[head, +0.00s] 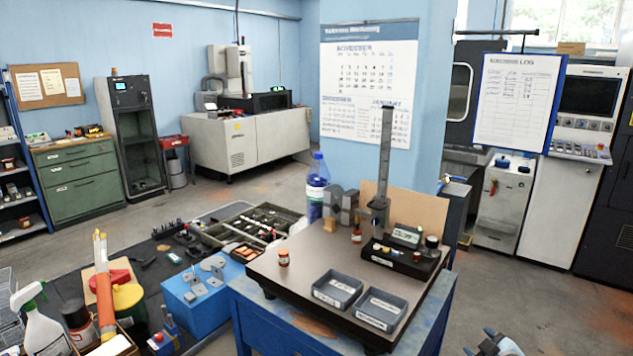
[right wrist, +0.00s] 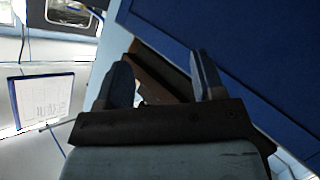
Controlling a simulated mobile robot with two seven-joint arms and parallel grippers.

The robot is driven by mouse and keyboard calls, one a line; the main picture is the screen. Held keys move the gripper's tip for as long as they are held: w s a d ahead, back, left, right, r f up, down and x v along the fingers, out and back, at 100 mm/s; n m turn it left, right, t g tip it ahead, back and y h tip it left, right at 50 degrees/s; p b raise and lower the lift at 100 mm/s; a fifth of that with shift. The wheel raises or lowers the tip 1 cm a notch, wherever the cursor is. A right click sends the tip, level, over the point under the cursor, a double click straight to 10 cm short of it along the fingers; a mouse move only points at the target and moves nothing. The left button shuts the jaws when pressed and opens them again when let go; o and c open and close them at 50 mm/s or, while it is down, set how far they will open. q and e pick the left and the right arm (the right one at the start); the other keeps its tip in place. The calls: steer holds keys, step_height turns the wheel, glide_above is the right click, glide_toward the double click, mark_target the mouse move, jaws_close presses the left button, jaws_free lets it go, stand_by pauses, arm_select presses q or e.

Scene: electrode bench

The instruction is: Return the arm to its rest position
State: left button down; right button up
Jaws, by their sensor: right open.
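My right gripper (head: 495,343) shows at the bottom right edge of the head view, low and to the right of the blue bench. In the right wrist view my right gripper (right wrist: 163,80) has its two blue-grey fingers apart, and no object is visible between them. A dark blue surface fills the upper right of that view, behind the fingers; I cannot tell how near it is. My left gripper is in neither view.
The blue bench (head: 239,320) carries a dark plate (head: 290,254) with two grey trays (head: 337,290) (head: 380,309), a small amber jar (head: 284,257) and a height gauge (head: 383,170). Bare floor (head: 560,310) lies right of the bench.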

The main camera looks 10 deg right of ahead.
steer(key=s+a+f+m+g+y, duration=0.1)
steer(key=s+a+f, duration=0.3)
steer(key=s+a, duration=0.3)
steer(key=s+a+f+g+y, duration=0.1)
steer(key=s+a+f, duration=0.35)
steer(key=a, duration=0.45)
steer(key=s+a+f+m+y, duration=0.1)
steer(key=s+a+f+y, duration=0.15)
steer(key=s+a, duration=0.45)
steer(key=s+a+m+g, duration=0.1)
steer(key=s+a+m, duration=0.1)
steer(key=s+a, duration=0.75)
steer(key=r+p, duration=0.1)
steer(key=w+r+p, duration=0.1)
steer(key=r+p, duration=0.2)
steer(key=p, duration=0.1)
steer(key=shift+w+d+r, duration=0.15)
steer(key=shift+d+r, duration=0.05)
steer(key=shift+d, duration=0.1)
